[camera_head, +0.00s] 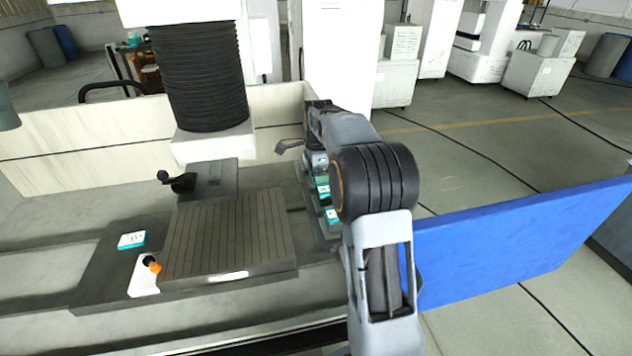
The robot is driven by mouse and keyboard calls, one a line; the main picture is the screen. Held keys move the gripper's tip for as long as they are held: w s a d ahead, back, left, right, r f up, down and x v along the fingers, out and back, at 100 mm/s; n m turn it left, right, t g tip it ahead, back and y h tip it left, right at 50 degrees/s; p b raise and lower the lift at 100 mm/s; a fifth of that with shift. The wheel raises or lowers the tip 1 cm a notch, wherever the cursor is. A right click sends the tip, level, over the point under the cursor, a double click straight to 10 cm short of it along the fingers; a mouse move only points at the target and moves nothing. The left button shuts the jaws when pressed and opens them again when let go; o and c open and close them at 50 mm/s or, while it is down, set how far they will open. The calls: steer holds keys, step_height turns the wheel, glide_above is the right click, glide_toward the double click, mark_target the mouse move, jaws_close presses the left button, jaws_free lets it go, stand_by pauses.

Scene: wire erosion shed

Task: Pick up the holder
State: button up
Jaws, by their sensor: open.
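Several small grey holder-like pieces with teal faces sit in a row on a narrow dark rack at the right side of the machine bed. One holder-like piece (322,187) is in the middle of the row, and another (332,214) is nearer to me. I cannot tell which one is the task's holder. My gripper (289,148) is at the far end of my arm, by the far end of this row. It is open, and I see nothing held in it. My arm hides part of the rack and of the gripper.
A grooved plate (230,235) lies left of the rack. Beside it are a white block with an orange knob (150,265), a teal-and-white box (131,240) and a black crank (178,181). A black bellows column (203,75) hangs above. A blue panel (520,245) stands at right.

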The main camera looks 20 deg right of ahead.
steer(key=shift+f, duration=0.2)
steer(key=shift+r, duration=0.1)
steer(key=c, duration=1.3)
